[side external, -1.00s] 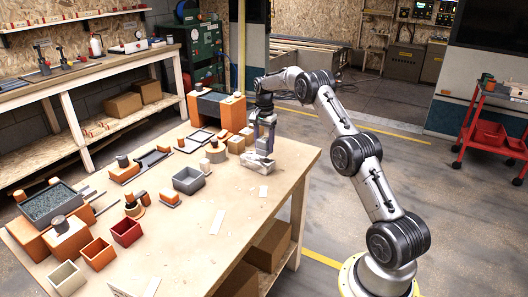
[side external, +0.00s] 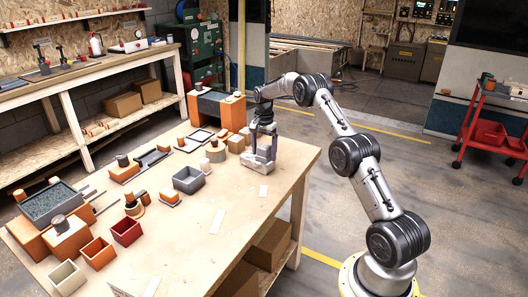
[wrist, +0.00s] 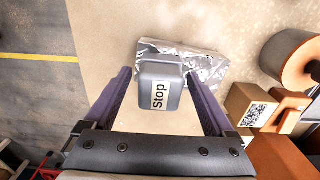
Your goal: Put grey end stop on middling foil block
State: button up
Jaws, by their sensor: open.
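The grey end stop (wrist: 160,82), a rounded block with a white "Stop" label, sits between my fingers in the wrist view. The crumpled silver foil block (wrist: 208,66) lies behind and partly under it in that picture. The stop overlaps the foil's near edge; I cannot tell whether it rests fully on it. My gripper (wrist: 163,92) is open, with a purple finger on each side of the stop and visible gaps.
The grey open box (side external: 188,180) stands left of my gripper. The orange trestle with a dark middle (side external: 214,108) stands behind. In the wrist view, an orange-brown block with a printed code (wrist: 250,106) is close to my right finger. White strips lie on the tabletop in front.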

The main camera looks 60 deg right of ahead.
aim_at(264, 146)
notch_tip(264, 146, up, 12)
jog(key=s+a+r+n+t, duration=0.1)
jog(key=s+a+r+n, duration=0.35)
jog(key=a+r, duration=0.5)
jog(key=s+a+r+n+t, duration=0.1)
jog(key=s+a+r+n, duration=0.4)
jog(key=a, duration=0.7)
jog(key=s+a+f+n+t, duration=0.1)
jog(key=s+a+n, duration=0.3)
jog(key=s, duration=0.7)
jog(key=s+a+f+n+t, duration=0.2)
jog(key=s+a+f+n, duration=0.2)
jog(key=s+a, duration=0.4)
jog(key=s, duration=0.4)
jog(key=shift+a+f+t, duration=0.2)
jog(key=shift+a+t, duration=0.05)
jog(key=shift+t, duration=0.05)
